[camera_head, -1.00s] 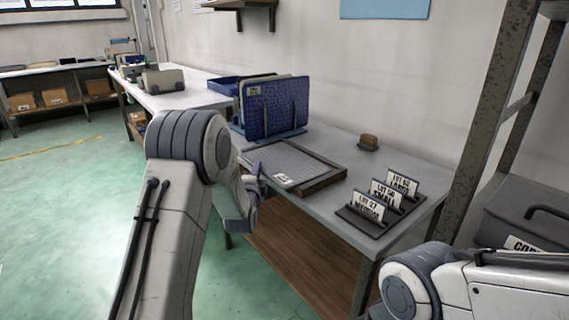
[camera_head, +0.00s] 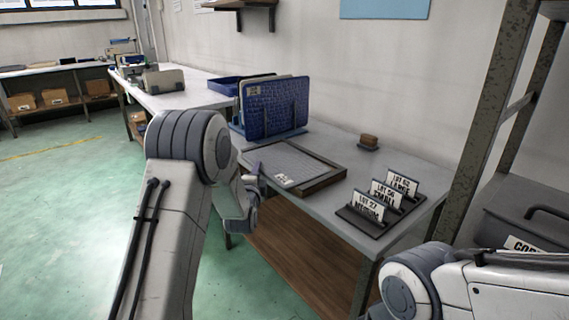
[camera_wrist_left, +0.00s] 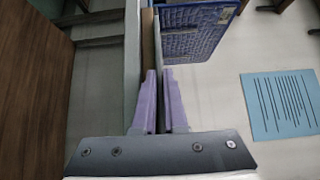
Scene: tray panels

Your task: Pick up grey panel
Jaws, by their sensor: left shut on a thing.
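The grey panel (camera_head: 295,162), with a small white label at its near corner, lies at the brown-edged tray (camera_head: 322,184) on the table. My left gripper (camera_head: 256,171) is at the panel's near left edge. In the left wrist view, the two purple fingers of my left gripper (camera_wrist_left: 160,98) are shut on the thin edge of the grey panel (camera_wrist_left: 159,55). I cannot tell whether the panel is clear of the tray. My right gripper is out of view.
A blue rack with upright blue patterned panels (camera_head: 275,104) stands behind the tray. Lot cards in a dark holder (camera_head: 365,222) stand at the front right. A small brown block (camera_head: 368,141) sits near the wall. A metal post (camera_head: 490,125) rises at the right.

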